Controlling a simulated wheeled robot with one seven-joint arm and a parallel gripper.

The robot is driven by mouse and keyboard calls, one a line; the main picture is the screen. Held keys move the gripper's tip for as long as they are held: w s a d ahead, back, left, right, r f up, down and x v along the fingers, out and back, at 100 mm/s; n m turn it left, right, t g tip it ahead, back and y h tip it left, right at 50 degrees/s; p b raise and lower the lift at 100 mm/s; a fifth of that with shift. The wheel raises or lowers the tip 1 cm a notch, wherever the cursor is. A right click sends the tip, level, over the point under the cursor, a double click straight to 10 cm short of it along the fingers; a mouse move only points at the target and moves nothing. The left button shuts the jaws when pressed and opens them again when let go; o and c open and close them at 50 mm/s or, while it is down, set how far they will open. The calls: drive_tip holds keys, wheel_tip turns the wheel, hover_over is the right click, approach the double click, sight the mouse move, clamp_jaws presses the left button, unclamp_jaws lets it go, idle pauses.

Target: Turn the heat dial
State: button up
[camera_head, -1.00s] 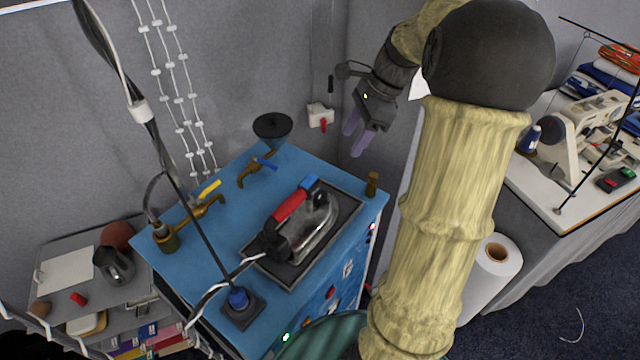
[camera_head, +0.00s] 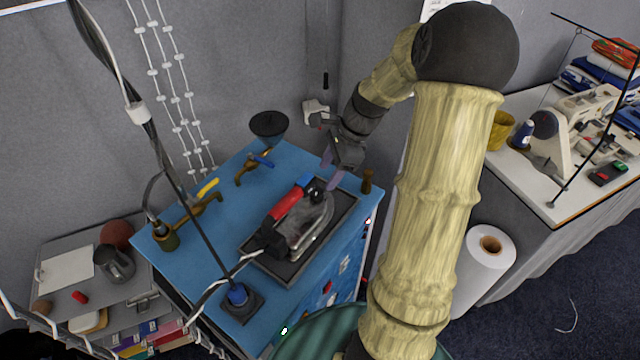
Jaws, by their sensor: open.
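The iron (camera_head: 300,228) has a red handle and a silver body and rests on a dark tray (camera_head: 270,269) on the blue cabinet top. A small round dark knob (camera_head: 316,190) shows at the iron's far end, by a blue part; I cannot tell whether it is the heat dial. My gripper (camera_head: 331,170) hangs just above and beyond that end, its two purple fingers apart and pointing down. Nothing shows between them. One fingertip appears close to the knob; contact cannot be told from this view.
The blue top (camera_head: 205,247) also holds a black funnel (camera_head: 269,126), brass taps (camera_head: 203,203), a small brown wooden piece (camera_head: 367,180) and a rod on a dark base (camera_head: 240,302). The iron's cord trails left. A sewing table (camera_head: 560,190) and white roll (camera_head: 485,255) stand right.

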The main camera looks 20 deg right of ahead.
sight(317, 191)
drive_tip(key=p+x, duration=0.1)
drive_tip(key=x, duration=0.5)
drive_tip(key=shift+w+a+f, duration=0.1)
drive_tip(key=shift+f, duration=0.05)
drive_tip(key=shift+c, duration=0.4)
drive_tip(key=c, duration=0.9)
